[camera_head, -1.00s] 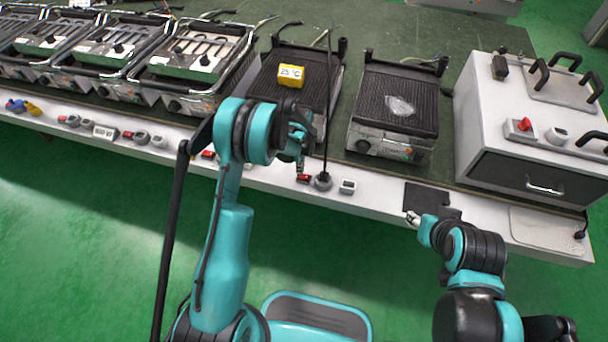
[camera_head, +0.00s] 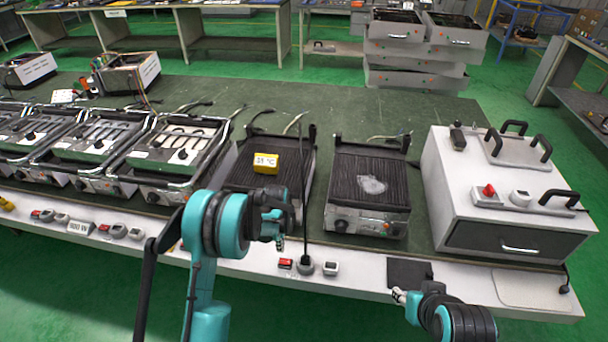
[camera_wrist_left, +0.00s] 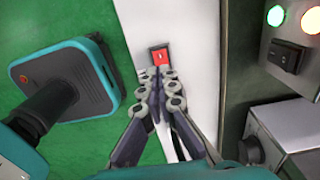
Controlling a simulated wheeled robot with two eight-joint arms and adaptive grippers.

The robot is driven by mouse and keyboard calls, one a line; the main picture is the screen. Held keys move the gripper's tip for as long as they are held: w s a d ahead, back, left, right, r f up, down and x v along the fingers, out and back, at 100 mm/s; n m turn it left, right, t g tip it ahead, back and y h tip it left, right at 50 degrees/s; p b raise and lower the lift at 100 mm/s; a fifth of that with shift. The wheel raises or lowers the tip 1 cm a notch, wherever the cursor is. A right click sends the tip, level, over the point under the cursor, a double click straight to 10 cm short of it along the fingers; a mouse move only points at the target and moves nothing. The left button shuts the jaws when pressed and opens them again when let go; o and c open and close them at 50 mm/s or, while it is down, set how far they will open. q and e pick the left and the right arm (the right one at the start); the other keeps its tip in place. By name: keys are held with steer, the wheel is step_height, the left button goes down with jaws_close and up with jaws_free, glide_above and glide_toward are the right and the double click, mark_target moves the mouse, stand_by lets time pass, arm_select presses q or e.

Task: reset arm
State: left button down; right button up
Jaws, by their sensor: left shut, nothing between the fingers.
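My left gripper (camera_head: 279,228) is in front of the bench's white front ledge, left of the black upright rod. In the left wrist view its fingers (camera_wrist_left: 159,85) are together with nothing between them, just short of a red switch (camera_wrist_left: 159,57) on the ledge. The same kind of red switch (camera_head: 286,263) shows on the ledge in the head view. My right gripper (camera_head: 399,295) is at the front edge by a dark pad; its fingers are too small to tell open from shut.
Two ribbed grills stand behind the ledge; the left one (camera_head: 237,176) carries a yellow thermometer block (camera_head: 266,163). The right grill (camera_head: 350,160) has a whitish patch on its plate. A large white box (camera_head: 455,190) stands at right. Several open heater units line the left.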

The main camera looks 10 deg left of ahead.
arm_select(q)
steer(key=s+r+n+t, duration=0.2)
steer(key=s+r+n, duration=0.25)
steer(key=r, duration=0.65)
steer(key=s+r+n+t, duration=0.1)
steer(key=s+r+n, duration=0.35)
steer(key=r, duration=0.55)
steer(key=s+r+n+t, duration=0.2)
steer(key=s+n, duration=0.2)
steer(key=s, duration=0.4)
steer(key=s+r+n+t, duration=0.2)
steer(key=s+n, duration=0.3)
steer(key=s, duration=0.4)
steer(key=shift+r, duration=0.4)
